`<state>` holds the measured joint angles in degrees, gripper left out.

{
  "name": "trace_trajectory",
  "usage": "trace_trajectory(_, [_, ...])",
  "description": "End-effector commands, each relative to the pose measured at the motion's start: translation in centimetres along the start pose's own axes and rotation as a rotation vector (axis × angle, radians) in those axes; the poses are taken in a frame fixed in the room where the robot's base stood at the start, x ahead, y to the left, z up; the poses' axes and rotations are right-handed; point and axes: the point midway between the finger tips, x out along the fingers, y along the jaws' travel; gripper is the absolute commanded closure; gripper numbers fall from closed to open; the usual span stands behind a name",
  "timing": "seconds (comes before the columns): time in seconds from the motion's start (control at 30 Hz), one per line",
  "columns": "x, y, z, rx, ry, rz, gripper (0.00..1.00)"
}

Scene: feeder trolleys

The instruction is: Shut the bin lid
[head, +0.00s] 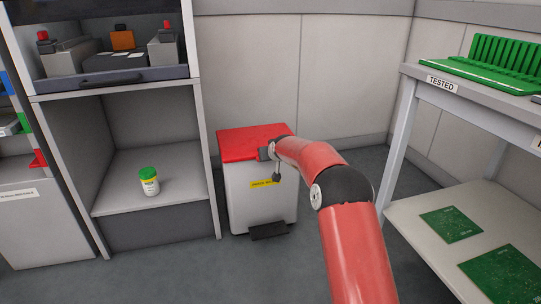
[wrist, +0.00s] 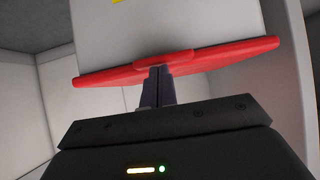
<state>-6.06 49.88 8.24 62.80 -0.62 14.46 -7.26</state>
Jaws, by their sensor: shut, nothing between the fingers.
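The bin (head: 250,200) is a pale grey box with a yellow label, standing on the floor in the middle of the head view. Its red lid (head: 248,138) lies over the top and looks flat or nearly so. I cannot tell whether a small gap is left under it. My gripper (head: 262,153) is at the lid's front edge, partly hidden by my wrist. In the wrist view the picture looks upside down. There the shut, empty fingertips (wrist: 160,69) are at the tab on the lid's edge (wrist: 100,77), touching or very close.
A grey shelf unit (head: 205,120) stands close on the left, with a green-capped jar (head: 149,181) on its lower shelf. A bench marked TESTED (head: 470,95) with green boards is on the right. A dark pedal (head: 268,230) sits at the bin's foot.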

Motion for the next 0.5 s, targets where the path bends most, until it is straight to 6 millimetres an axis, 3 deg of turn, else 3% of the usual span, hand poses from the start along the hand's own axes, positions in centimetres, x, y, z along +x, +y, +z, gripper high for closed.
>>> trace_trajectory(0.03, [1.3, 0.0, 2.8, -0.001, -0.05, -0.002, 1.0])
trace_trajectory(0.33, [1.3, 0.1, 2.7, -0.002, -0.049, -0.001, 1.0])
trace_trajectory(0.5, [0.1, 0.1, 1.3, -0.002, -0.039, 0.0, 1.0])
